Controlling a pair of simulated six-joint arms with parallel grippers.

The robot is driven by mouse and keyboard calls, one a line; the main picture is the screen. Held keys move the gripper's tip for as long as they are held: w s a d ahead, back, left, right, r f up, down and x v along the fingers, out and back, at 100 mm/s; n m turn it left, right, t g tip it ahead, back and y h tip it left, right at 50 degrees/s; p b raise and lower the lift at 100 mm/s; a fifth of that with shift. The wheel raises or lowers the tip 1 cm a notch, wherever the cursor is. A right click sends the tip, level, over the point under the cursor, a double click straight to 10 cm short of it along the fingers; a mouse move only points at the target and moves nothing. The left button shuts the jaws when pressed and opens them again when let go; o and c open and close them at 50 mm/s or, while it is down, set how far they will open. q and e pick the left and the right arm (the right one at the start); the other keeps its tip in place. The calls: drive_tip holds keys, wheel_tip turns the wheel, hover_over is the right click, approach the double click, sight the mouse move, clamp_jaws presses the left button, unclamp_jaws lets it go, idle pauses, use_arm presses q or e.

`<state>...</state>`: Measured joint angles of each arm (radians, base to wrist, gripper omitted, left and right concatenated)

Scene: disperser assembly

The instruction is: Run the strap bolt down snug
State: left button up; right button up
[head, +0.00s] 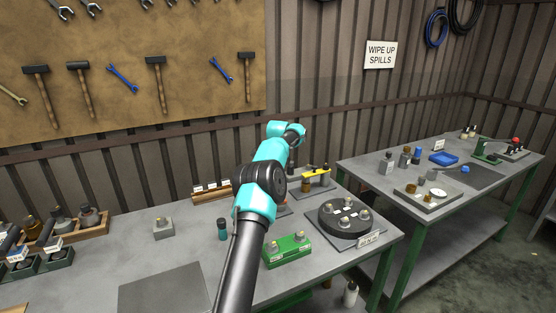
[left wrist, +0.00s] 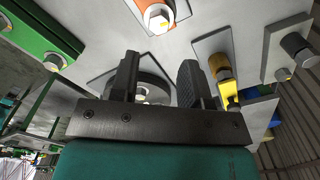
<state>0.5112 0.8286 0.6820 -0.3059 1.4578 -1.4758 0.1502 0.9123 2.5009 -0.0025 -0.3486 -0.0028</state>
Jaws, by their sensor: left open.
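A yellow strap (head: 316,172) lies across a brown post and a grey post on a small plate at the back of the near bench. In the left wrist view, a yellow piece (left wrist: 226,85), which looks like the strap, sits right of my fingers; which bolt is the strap bolt is unclear. My left gripper (left wrist: 159,64) is open, its two dark fingers apart. Between and beyond them is a grey round part (left wrist: 151,88) with a light bolt head, partly hidden by the gripper. In the head view my teal arm hides the gripper. My right gripper is not in view.
An orange block (left wrist: 157,14) with a bolt lies ahead of the fingers. A green block (head: 287,250) with bolts and a black round fixture (head: 327,220) stand on the near bench. A bare grey mat (head: 165,292) lies at front left. A second bench stands at right.

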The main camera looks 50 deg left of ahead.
use_arm(q)
wheel_tip(320, 180, up, 6)
drive_tip(key=shift+r, duration=0.25)
idle(0.5)
